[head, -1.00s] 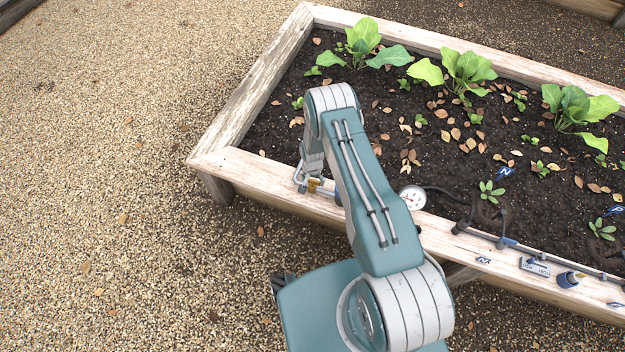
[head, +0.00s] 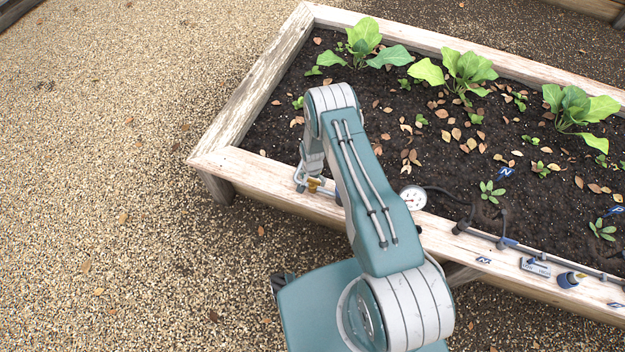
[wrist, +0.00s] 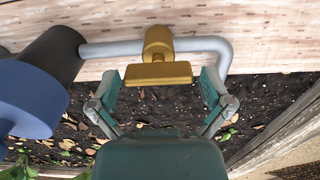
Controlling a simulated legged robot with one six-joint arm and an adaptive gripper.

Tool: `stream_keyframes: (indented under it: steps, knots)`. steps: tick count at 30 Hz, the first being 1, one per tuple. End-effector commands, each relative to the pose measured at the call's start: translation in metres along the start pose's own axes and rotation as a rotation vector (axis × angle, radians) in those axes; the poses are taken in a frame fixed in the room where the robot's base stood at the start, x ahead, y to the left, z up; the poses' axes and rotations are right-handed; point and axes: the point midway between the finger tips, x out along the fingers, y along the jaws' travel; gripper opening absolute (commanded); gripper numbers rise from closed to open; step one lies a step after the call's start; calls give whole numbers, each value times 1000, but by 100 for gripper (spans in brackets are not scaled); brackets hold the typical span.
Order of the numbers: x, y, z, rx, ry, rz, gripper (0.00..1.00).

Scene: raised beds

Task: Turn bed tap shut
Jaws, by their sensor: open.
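The brass bed tap (wrist: 158,60) shows in the wrist view, on a grey pipe (wrist: 205,44) along the wooden bed rim. Its flat handle (wrist: 158,74) lies crosswise in the picture. My gripper (wrist: 158,88) is open, with one finger off each end of the handle; I cannot tell whether either finger touches it. In the head view my gripper (head: 308,186) is down at the near rim of the bed, and the brass tap (head: 313,184) shows only partly beside it. My arm hides part of the pipe.
A round gauge (head: 413,197) sits on the rim just right of my arm. A blue fitting (wrist: 28,98) and dark sleeve (wrist: 56,54) stand left in the wrist view. Gravel at left is clear.

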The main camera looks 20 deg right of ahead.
Motion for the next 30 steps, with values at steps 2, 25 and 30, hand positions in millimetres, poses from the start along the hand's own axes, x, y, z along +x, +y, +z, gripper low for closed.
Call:
stream_keyframes:
  steps: [2,25,30]
  knots:
    - [0,0,0,0,0,0,100]
    - [-106,-2,-1,-1,2,0,100]
    - [-117,-1,0,-1,0,2,100]
